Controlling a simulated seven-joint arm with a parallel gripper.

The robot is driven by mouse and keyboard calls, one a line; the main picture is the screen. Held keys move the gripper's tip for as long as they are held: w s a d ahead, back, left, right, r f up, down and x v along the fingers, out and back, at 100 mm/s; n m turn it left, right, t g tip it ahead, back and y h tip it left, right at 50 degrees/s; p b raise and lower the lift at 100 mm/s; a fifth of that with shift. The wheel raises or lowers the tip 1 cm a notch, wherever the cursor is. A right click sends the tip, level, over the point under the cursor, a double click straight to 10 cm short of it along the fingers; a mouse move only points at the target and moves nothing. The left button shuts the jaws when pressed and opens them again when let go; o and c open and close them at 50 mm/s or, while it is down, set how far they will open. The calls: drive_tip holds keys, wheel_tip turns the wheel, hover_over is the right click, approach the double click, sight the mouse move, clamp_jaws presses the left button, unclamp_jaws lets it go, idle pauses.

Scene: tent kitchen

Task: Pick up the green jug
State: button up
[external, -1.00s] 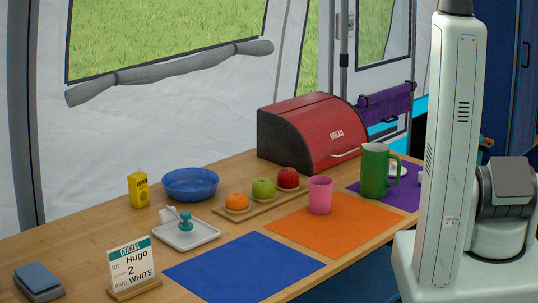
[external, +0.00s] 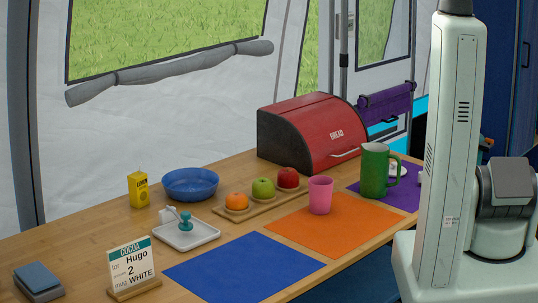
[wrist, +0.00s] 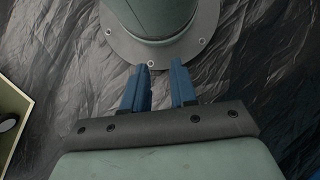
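The green jug (external: 374,171) stands upright on the purple mat (external: 405,196) at the right end of the table, its handle toward the right. My gripper (wrist: 160,75) shows only in the wrist view, with two blue fingers apart and nothing between them. It points at the round flange of my own base, above a dark wrinkled floor. The jug is not in the wrist view. In the external view my column stands at the right, and my gripper is out of the picture.
A pink cup (external: 320,195) stands on the orange mat (external: 345,235), left of the jug. A red bread box (external: 312,132) is behind them. Small white items sit close behind the jug. A fruit board, blue bowl (external: 190,184) and card (external: 131,265) are further left. The blue mat (external: 245,268) is bare.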

drive_tip(key=w+d+r+t+y, duration=0.1)
drive_tip(key=w+d+r+t, duration=0.15)
drive_tip(key=w, duration=0.65)
drive_tip(key=w+d+r+t+y, duration=0.1)
drive_tip(key=w+d+r, duration=0.2)
drive_tip(key=w, duration=0.5)
drive_tip(key=w+d+r+t+y, duration=0.1)
drive_tip(key=w+d+r+t, duration=0.15)
drive_tip(key=w, duration=0.65)
drive_tip(key=w+d+r+n+t, duration=0.3)
drive_tip(key=w+d+r+t, duration=0.1)
drive_tip(key=w+d+r, duration=1.25)
wheel_tip(320, 180, up, 25)
drive_tip(key=n+g+y, duration=0.1)
drive_tip(key=n+g, duration=0.4)
drive_tip(key=n, duration=1.4)
hover_over(398, 180)
drive_tip(key=w+d, duration=0.2)
drive_tip(key=d, duration=0.3)
drive_tip(key=shift+w+x, duration=0.2)
drive_tip(key=shift+x, duration=6.45)
drive_tip(key=shift+a, duration=0.1)
